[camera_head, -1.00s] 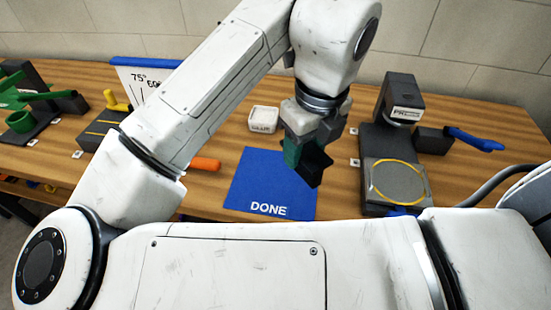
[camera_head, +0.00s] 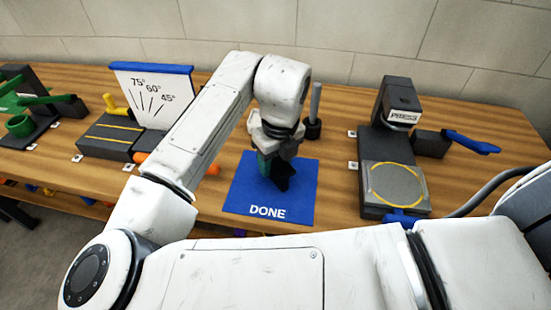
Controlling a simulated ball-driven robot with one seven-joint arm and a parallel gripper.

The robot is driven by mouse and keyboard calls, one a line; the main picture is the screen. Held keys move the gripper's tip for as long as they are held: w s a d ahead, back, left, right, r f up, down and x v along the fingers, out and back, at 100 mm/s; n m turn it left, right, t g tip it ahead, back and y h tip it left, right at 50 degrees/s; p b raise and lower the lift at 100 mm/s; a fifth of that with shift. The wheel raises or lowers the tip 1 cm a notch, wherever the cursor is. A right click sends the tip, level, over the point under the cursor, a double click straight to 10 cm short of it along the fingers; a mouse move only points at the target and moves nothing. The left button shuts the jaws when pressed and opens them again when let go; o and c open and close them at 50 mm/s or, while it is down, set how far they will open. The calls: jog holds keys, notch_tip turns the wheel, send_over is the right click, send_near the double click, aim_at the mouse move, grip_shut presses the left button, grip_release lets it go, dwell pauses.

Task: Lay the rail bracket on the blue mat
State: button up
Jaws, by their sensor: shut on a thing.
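The blue mat (camera_head: 240,195), marked DONE, lies flat on the wooden bench in front of my arm. The fingertips are partly hidden.
A press (camera_head: 398,120) with a grey plate ringed in yellow stands to the right. A grey post on a dark base (camera_head: 314,128) stands behind the mat. An angle board (camera_head: 150,95) and an orange handle (camera_head: 212,169) are to the left. The mat's front part is clear.

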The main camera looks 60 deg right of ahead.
aim_at(279, 167)
jog(key=shift+f, duration=0.2)
jog(key=o, duration=1.3)
jog(key=shift+c, duration=0.2)
jog(key=shift+r, duration=0.15)
notch_tip(279, 167, up, 12)
jog(key=s, duration=0.1)
jog(key=shift+s+a, duration=0.15)
jog(key=shift+a, duration=0.2)
jog(key=shift+r, duration=0.1)
